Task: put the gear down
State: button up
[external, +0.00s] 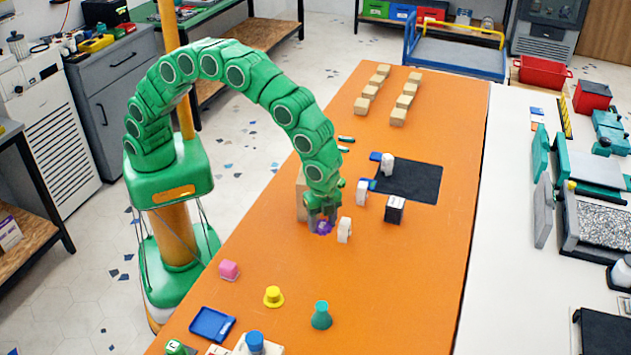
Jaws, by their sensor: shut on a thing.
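My gripper (320,222) reaches down from my green arm over the orange table (400,265), near its middle. It is shut on a small purple gear (324,228), which shows at the fingertips. The gear is at or just above the tabletop; I cannot tell whether it touches. A small white piece (344,230) stands just right of the gear.
A tan block (301,195) stands just behind my gripper. White pieces, a black box (394,209) and a dark mat (411,181) lie to the right. A pink block (229,270), yellow piece (273,296) and teal cone (321,315) stand nearer. The right-front tabletop is clear.

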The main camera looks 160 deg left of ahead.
send_over(333, 254)
jog(key=shift+s+f, duration=0.1)
jog(key=shift+f, duration=3.75)
jog(key=o, duration=1)
jog(key=shift+f, duration=0.1)
notch_tip(333, 254, up, 12)
